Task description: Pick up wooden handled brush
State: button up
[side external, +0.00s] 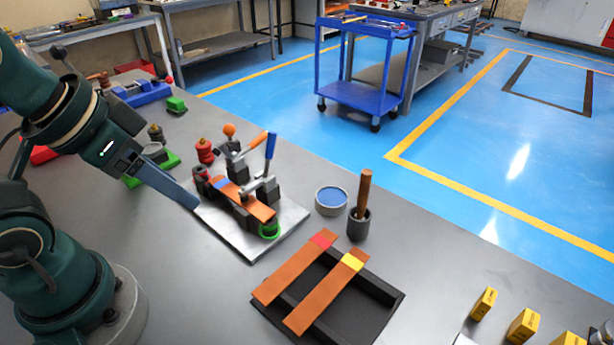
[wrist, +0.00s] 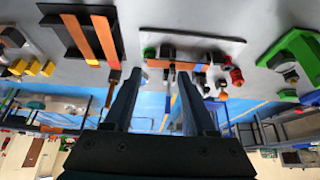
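The wooden handled brush (side external: 364,192) stands upright in a dark cup (side external: 359,225) on the grey bench, right of the bending fixture, in the side view. Only its brown handle shows; the lower end is hidden in the cup. In the wrist view, the dark cup (wrist: 115,75) shows beside the left finger, and the brush is small and hard to make out. My gripper (side external: 190,198) is at the left of the fixture, well away from the brush. In the wrist view my gripper (wrist: 159,74) has its two fingers spread with nothing between them.
The fixture (side external: 292,222) with levers and a copper bar stands between my gripper and the brush. A blue-topped round tin (side external: 331,199) is close left of the cup. A black tray (side external: 382,292) with two copper bars lies in front. Yellow blocks (side external: 484,303) stand at right.

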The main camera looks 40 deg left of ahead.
jog(key=w+d+r+m+h, duration=0.1)
jog(key=w+d+r+m, duration=0.1)
jog(key=w+r+m, duration=0.3)
jog(key=m+g+h, duration=0.1)
jog(key=m+h, duration=0.1)
jog(key=m, duration=0.3)
send_over(362, 172)
jog(key=s+a, duration=0.3)
jog(key=a, duration=0.1)
jog(key=shift+m+g+h, duration=0.3)
jog(key=shift+m+g, duration=0.1)
jog(key=shift+g, duration=0.5)
jog(key=x, duration=0.7)
jog(key=shift+w+d, duration=0.35)
jog(key=shift+w, duration=0.05)
jog(key=shift+x, duration=2.85)
jog(key=shift+s, duration=0.15)
jog(key=shift+c, duration=0.3)
